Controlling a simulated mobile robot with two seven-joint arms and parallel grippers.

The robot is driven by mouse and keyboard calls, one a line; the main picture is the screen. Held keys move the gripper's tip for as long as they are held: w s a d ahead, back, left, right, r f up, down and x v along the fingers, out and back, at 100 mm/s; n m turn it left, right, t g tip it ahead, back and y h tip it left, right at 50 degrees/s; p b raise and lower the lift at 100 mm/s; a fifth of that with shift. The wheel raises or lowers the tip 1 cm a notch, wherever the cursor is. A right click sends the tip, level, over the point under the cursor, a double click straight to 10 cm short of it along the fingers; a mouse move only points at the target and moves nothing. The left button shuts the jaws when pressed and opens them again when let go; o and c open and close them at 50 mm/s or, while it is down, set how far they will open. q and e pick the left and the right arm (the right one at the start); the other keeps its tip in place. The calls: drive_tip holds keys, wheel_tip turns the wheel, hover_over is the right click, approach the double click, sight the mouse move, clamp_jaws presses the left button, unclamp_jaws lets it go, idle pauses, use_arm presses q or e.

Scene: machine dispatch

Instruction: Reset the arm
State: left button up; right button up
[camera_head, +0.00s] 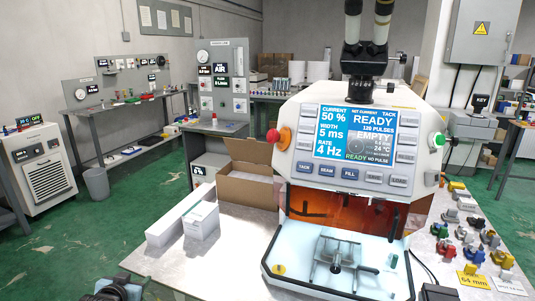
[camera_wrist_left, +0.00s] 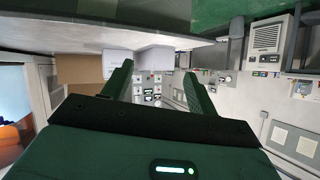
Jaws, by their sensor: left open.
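My left gripper (camera_head: 120,288) shows as a dark shape at the bottom left edge of the head view, in front of the white bench. In the left wrist view its two green fingers (camera_wrist_left: 158,75) stand apart, with nothing between them. The wrist view is turned well over, with the floor and bench edge along its top. My right gripper is not clearly seen in either view.
A white machine (camera_head: 360,170) with a lit screen and microscope stands on the bench (camera_head: 235,265). Left of it are an open cardboard box (camera_head: 245,187) and white cartons (camera_head: 201,220). Small coloured parts (camera_head: 470,237) lie at right. Green floor (camera_head: 110,225) is clear at left.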

use_arm(q)
drive_tip(key=s+d+f+m+h, duration=0.1)
drive_tip(key=s+d+f, duration=0.45)
drive_tip(key=s, duration=0.35)
drive_tip(key=s+d+f+m+h, duration=0.1)
drive_tip(key=s+d+f, duration=0.5)
drive_tip(key=s, duration=0.4)
drive_tip(key=s+d+f+g, duration=0.1)
drive_tip(key=s+d, duration=0.1)
drive_tip(key=s, duration=0.6)
drive_tip(key=s+d+f+n+g, duration=0.1)
drive_tip(key=s+d+f, duration=0.1)
drive_tip(key=s, duration=0.6)
drive_tip(key=s+d+f+g+h, duration=0.1)
drive_tip(key=s+d+f, duration=0.1)
drive_tip(key=s, duration=0.7)
drive_tip(key=shift+d+g, duration=0.3)
drive_tip(key=shift+g, duration=0.1)
